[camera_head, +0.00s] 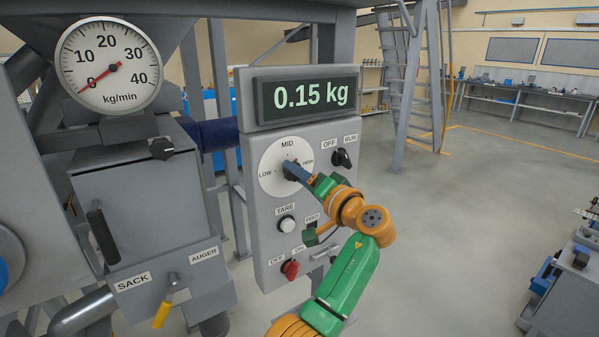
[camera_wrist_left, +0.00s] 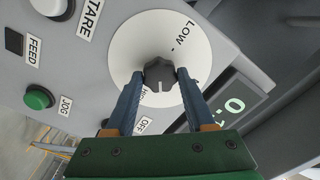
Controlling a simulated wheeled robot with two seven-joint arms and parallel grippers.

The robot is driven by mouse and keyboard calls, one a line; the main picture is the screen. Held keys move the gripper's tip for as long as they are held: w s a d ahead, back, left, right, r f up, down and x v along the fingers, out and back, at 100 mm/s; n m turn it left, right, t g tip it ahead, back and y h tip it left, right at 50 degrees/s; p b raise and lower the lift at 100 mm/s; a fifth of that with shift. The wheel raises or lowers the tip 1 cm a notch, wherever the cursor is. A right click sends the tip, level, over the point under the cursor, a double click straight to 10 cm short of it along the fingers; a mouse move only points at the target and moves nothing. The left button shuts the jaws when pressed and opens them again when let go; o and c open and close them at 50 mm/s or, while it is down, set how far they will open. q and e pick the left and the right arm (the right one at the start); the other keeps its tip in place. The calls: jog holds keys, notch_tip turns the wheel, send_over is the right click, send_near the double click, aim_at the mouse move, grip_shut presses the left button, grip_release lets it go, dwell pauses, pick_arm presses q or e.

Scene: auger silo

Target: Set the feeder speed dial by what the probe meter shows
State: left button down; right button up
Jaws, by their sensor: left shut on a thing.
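The feeder speed dial (camera_head: 272,178) is a white disc marked LOW, MID and HIGH on the grey control panel. My left gripper (camera_head: 290,170) is shut on its dark knob, which shows clearly in the left wrist view (camera_wrist_left: 159,74) between the two blue fingers. A white mark on the knob points down in that view, between the fingers. The panel display (camera_head: 305,95) reads 0.15 kg. A round kg/min gauge (camera_head: 112,45) has its red needle at 0. I see nothing labelled as a probe meter. My right gripper is not in view.
The panel also carries an OFF/RUN switch (camera_head: 342,158), a white TARE button (camera_head: 287,224), a green JOG button (camera_wrist_left: 39,98) and a red OFF/ON knob (camera_head: 290,269). A yellow-handled lever (camera_head: 163,308) sits between SACK and AUGER labels. Open floor lies to the right.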

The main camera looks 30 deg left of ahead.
pick_arm(q)
jog(key=shift+r+m+p, duration=0.15)
jog(key=shift+m+p, duration=1.5)
jog(key=shift+m, duration=1.55)
jog(key=shift+c, duration=1.3)
grip_release()
jog(key=b+v, duration=0.3)
jog(key=v, duration=0.4)
jog(key=shift+b, duration=0.4)
